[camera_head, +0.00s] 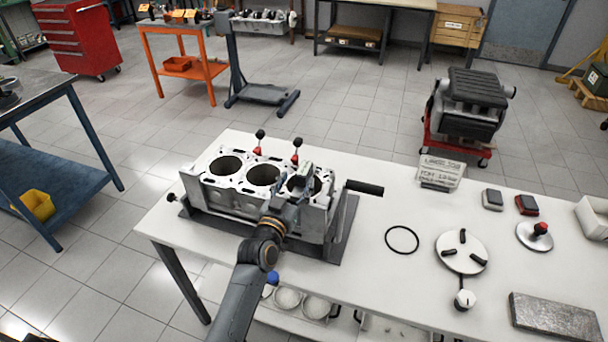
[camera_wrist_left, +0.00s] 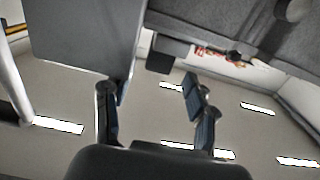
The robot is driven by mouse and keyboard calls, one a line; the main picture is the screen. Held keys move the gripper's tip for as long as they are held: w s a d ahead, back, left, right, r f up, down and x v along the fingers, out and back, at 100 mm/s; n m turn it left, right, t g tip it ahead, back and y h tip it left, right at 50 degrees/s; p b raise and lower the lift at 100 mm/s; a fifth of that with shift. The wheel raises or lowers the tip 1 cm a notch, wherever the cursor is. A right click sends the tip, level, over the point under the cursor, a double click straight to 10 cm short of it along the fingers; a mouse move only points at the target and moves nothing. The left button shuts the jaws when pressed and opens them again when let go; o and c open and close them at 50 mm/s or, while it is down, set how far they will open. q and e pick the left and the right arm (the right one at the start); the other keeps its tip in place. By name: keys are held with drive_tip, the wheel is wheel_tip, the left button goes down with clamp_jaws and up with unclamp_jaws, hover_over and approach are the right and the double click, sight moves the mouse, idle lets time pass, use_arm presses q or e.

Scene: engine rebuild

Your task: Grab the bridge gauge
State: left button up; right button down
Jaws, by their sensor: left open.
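On the right part of the white table lies a pale round plate with three black blocks (camera_head: 461,239) and a small round knob or dial on a short stem; I cannot tell whether it is the bridge gauge. My left gripper (camera_head: 303,182) is over the right end of the engine block (camera_head: 228,191), close to its right bore, and partly hides that bore. In the left wrist view the two dark fingers (camera_wrist_left: 155,108) stand apart with nothing between them. I cannot tell from the head view whether they touch the block. My right gripper is not in view.
The block sits in a dark fixture with red-based knobs (camera_head: 297,151) and a black handle (camera_head: 365,187). A black ring (camera_head: 402,240), a sign (camera_head: 441,172), a red-knobbed disc (camera_head: 535,236) and a grey metal slab (camera_head: 555,318) lie on the table (camera_head: 355,275).

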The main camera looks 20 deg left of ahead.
sight(301, 174)
use_arm(q)
drive_tip(key=w, duration=0.3)
drive_tip(key=shift+w+d+r+p, duration=0.1)
drive_tip(key=shift+w+d+p, duration=0.2)
drive_tip(key=shift+w, duration=0.1)
drive_tip(key=shift+a, duration=0.1)
clamp_jaws()
drive_tip(key=shift+r, duration=0.15)
